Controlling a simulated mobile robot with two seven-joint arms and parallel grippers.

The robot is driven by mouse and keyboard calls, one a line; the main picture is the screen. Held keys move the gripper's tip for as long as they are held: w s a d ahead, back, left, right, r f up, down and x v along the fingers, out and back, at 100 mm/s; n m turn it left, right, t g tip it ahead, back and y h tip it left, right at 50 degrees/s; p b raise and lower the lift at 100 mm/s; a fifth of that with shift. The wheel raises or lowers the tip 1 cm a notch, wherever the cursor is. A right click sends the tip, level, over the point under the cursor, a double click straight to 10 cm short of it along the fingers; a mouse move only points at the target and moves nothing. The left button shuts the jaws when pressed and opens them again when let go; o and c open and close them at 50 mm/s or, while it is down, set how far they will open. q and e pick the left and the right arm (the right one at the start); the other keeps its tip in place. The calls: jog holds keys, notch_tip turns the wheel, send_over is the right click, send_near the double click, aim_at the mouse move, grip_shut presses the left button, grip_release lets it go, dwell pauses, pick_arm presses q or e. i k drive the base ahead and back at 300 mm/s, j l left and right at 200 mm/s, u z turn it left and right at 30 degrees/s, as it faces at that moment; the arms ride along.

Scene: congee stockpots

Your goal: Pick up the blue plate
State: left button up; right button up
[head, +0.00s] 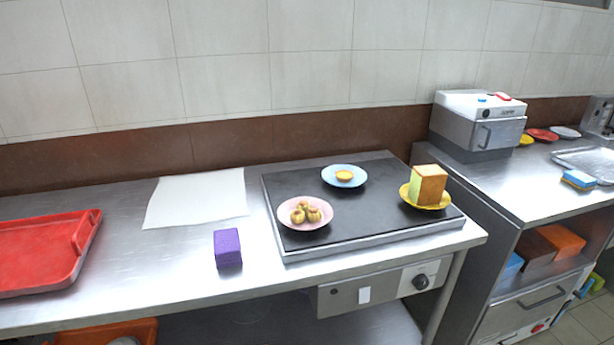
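The blue plate (357,180) lies flat toward the back of the black griddle top (330,212). A small round yellow-orange tart (344,176) sits in its middle. A pink plate (285,220) with several small round buns (305,212) is in front of it to the left. A yellow plate (411,200) with a block of bread (429,185) is to its right. The plates stand apart from one another. Neither of my grippers shows in the head view.
A purple block (228,249) and a white sheet (197,199) lie left of the griddle on the steel counter (160,262). A red tray (40,262) is at far left. A grey and white machine (478,120) stands back right. A tiled wall closes the back.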

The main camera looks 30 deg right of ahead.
aim_at(343, 177)
jog(key=l+u, duration=0.3)
jog(key=l, duration=0.15)
jog(key=k+l+u, duration=0.25)
jog(key=l, duration=0.15)
jog(key=k+l+u, duration=0.1)
jog(key=l, duration=0.35)
jog(key=k+l+u, duration=0.15)
jog(key=l, duration=0.3)
jog(key=i, duration=0.05)
